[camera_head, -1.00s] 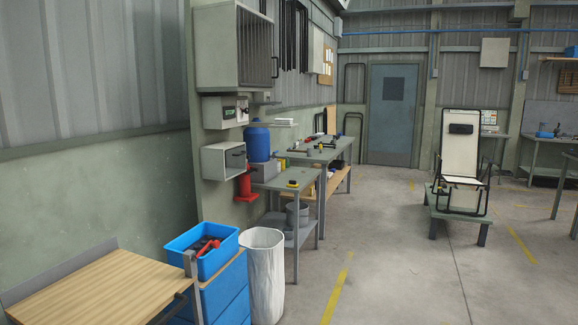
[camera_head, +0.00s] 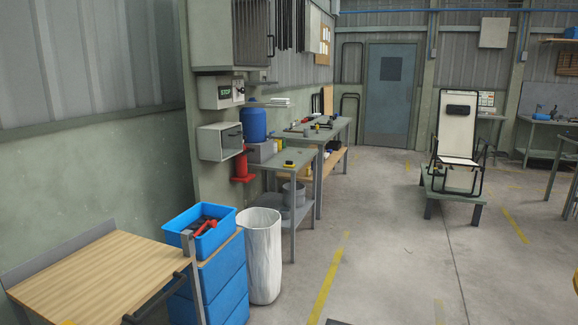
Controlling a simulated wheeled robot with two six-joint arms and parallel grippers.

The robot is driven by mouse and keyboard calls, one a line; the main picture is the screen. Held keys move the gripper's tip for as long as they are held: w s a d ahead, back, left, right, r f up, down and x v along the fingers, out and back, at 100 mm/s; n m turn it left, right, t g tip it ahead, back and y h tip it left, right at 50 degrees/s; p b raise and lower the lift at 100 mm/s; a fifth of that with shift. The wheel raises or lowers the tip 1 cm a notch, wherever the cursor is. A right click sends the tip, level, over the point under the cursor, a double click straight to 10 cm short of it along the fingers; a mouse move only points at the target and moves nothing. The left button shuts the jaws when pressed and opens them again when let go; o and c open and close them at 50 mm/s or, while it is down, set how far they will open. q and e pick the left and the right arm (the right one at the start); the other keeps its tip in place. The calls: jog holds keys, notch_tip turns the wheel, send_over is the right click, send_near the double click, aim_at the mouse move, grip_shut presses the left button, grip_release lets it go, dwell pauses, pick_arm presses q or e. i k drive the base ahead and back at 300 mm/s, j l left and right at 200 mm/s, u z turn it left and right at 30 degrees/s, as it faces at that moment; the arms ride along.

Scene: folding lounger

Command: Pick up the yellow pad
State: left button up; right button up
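I cannot make out a clear yellow pad. A small yellow and black item (camera_head: 289,164) lies on the small grey table (camera_head: 300,157) in the middle distance; it is too small to tell what it is. A folding lounger (camera_head: 458,128) with a pale back, black frame and dark headrest stands unfolded on a low grey-green platform (camera_head: 436,186) at the right. A yellow patch (camera_head: 575,284) shows at the right edge, cut off and unidentifiable. Neither of my grippers is in view.
A wooden-topped bench (camera_head: 95,275) is at the lower left, beside a blue crate (camera_head: 200,232) holding red and dark items. A white bin (camera_head: 261,258) stands beside it. A longer workbench (camera_head: 325,130) is along the wall. The concrete floor (camera_head: 390,245) in the middle is open.

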aim_at(289, 164)
jog(key=i+l+z, duration=0.15)
jog(key=i, duration=0.15)
jog(key=i+z, duration=0.1)
jog(key=i, duration=0.25)
jog(key=i+l+z, duration=0.1)
jog(key=i+z, duration=0.2)
jog(key=i, duration=1.4)
jog(key=i+u, duration=0.15)
jog(key=i, duration=0.3)
jog(key=i+l+u, duration=0.15)
jog(key=i, duration=0.25)
jog(key=i+l+u, duration=0.15)
jog(key=i, duration=0.25)
jog(key=i+l+u, duration=0.15)
jog(key=i, duration=0.3)
